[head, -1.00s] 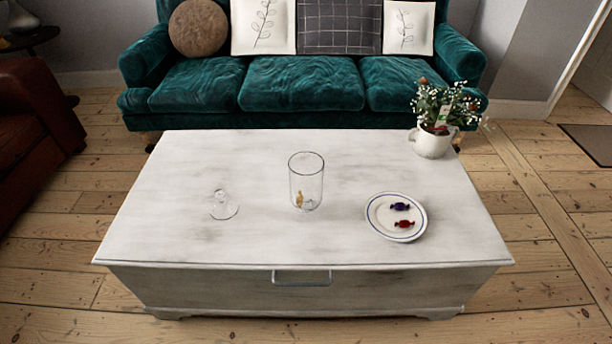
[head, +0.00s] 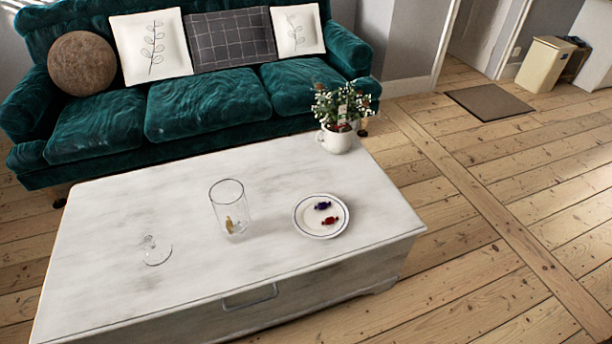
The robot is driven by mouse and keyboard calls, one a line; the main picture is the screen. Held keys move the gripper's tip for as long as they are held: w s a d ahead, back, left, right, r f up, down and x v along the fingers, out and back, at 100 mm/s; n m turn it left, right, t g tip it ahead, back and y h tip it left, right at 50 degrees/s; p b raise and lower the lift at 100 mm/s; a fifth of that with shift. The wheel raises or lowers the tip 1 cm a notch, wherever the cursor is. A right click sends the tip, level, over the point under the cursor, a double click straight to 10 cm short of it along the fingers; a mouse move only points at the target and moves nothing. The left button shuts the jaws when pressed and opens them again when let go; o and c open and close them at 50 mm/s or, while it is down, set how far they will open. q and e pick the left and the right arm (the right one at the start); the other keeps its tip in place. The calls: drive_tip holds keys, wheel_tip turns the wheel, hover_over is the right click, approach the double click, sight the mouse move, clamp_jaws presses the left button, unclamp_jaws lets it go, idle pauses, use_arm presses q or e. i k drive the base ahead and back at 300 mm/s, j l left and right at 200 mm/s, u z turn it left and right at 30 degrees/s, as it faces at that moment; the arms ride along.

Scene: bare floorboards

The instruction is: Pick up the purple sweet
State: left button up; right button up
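The purple sweet (head: 322,206) lies on a white plate (head: 301,228) with a dark rim line, on the right part of the white chest-like table (head: 110,220). A red sweet (head: 330,221) lies beside it on the same plate, slightly nearer to me. A clear glass jar (head: 230,200) with a gold sweet (head: 231,225) in it stands left of the plate. A glass lid (head: 156,252) lies further left on the table. Neither of my grippers shows in the head view.
A white pot of flowers (head: 337,139) stands at the table's back right corner. A green sofa (head: 200,104) is behind the table. Open floorboards (head: 470,250) lie to the right, with a dark mat (head: 490,103) and a bin (head: 545,65) further back.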

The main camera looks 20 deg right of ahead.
sight(323, 205)
drive_tip(key=i+l+u, duration=0.1)
drive_tip(key=l, duration=1.55)
drive_tip(key=i+u, duration=0.05)
